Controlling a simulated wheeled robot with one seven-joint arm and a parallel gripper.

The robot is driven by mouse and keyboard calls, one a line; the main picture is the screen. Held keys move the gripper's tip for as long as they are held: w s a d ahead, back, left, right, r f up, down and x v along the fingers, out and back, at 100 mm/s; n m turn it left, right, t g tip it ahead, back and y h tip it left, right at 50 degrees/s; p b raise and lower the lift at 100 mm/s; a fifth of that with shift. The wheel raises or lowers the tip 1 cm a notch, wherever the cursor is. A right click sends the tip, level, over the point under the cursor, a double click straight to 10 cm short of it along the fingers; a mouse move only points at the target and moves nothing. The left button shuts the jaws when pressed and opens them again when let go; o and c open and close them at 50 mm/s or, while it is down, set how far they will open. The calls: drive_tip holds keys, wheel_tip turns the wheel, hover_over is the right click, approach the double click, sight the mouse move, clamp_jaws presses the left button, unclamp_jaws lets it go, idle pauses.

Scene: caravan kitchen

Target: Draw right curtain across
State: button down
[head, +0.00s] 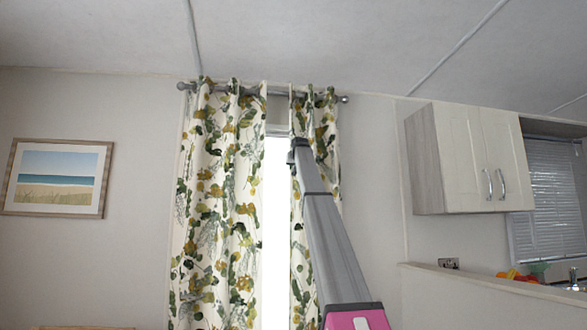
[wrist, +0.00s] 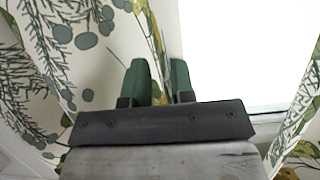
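The right curtain (head: 325,150) is cream with green and mustard leaf prints. It hangs bunched at the right end of the grey rod (head: 278,92). My gripper (head: 292,150) is high up at this curtain's inner edge, beside the bright window gap. In the wrist view, my gripper's two green fingers (wrist: 160,78) stand a little apart, with patterned fabric (wrist: 158,45) showing between them. I cannot tell whether they press on it. My arm hides part of the right curtain's lower half.
The left curtain (head: 215,210) hangs wider on the rod's left side. The bright window (head: 275,220) shows between the curtains. A beach picture (head: 58,178) hangs at left. A wall cupboard (head: 470,160) and a half-height wall (head: 480,295) stand at right.

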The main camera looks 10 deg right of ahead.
drive_tip(key=a, duration=1.2)
drive_tip(key=shift+a, duration=0.1)
drive_tip(key=c, duration=1)
unclamp_jaws()
drive_tip(key=shift+a, duration=0.15)
drive_tip(key=shift+o, duration=0.2)
drive_tip(key=shift+s, duration=0.1)
drive_tip(key=v, duration=1)
drive_tip(key=shift+s+r, duration=0.2)
drive_tip(key=shift+s, duration=0.1)
